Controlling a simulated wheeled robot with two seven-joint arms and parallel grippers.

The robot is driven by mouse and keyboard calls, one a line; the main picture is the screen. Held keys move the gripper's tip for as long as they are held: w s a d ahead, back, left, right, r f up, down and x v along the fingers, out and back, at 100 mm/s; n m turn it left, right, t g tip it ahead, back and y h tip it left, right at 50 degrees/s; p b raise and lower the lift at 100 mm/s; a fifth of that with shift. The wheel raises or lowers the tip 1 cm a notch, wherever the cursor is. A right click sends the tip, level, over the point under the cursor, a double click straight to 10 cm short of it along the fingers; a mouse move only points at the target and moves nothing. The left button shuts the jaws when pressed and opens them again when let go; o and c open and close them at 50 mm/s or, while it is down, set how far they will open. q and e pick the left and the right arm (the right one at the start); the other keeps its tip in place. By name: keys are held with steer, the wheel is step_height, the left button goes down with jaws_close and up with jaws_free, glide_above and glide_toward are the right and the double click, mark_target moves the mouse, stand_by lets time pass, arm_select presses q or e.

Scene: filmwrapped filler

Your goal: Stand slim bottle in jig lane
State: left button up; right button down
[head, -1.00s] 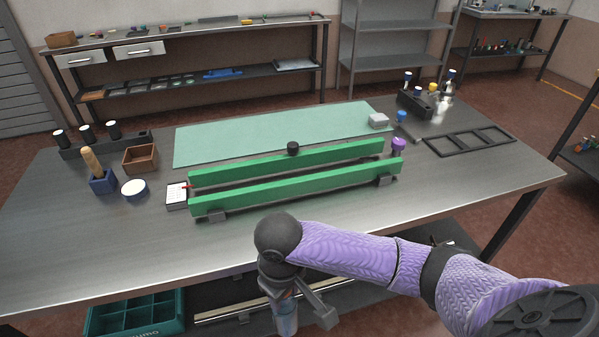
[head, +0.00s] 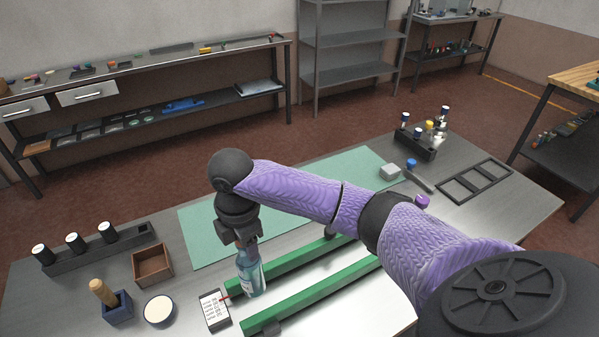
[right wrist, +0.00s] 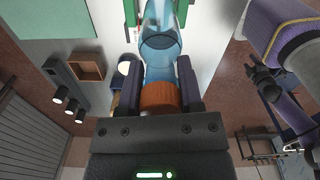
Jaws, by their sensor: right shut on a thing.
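The slim bottle (head: 251,278) is translucent blue with a pale label and hangs roughly upright from my right gripper (head: 244,240). In the right wrist view my right gripper (right wrist: 160,92) is shut on its orange cap (right wrist: 159,97), and the blue body (right wrist: 160,45) extends away from it. The jig has a green back rail (head: 290,262) and a green front rail (head: 320,296) with a lane between them. The bottle is at the left end of the lane and overlaps the back rail's end. I cannot tell whether its base touches anything. My left gripper is not in view.
A white card (head: 214,311) lies just left of the rails. A round white-topped tin (head: 158,311), a blue holder (head: 117,308) with a wooden handle and a brown box (head: 153,264) stand farther left. The green mat (head: 200,237) behind is mostly clear.

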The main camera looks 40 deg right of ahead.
mark_target(254, 274)
steer(key=f, duration=0.3)
steer(key=shift+s+f+b, duration=0.1)
steer(key=shift+s+b, duration=0.25)
steer(key=shift+s, duration=0.05)
step_height(254, 274, down, 7)
steer(key=shift+w+r+b, duration=0.1)
steer(key=shift+b, duration=0.55)
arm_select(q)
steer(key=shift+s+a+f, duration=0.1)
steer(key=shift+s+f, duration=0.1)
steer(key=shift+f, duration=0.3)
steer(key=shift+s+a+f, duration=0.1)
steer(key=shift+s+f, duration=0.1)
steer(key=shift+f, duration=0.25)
arm_select(e)
steer(key=shift+c, duration=1.3)
jaws_free()
arm_select(q)
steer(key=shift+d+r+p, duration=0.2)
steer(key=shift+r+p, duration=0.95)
steer(key=shift+p, duration=0.05)
arm_select(e)
step_height(254, 274, up, 12)
steer(key=shift+w+r, duration=0.1)
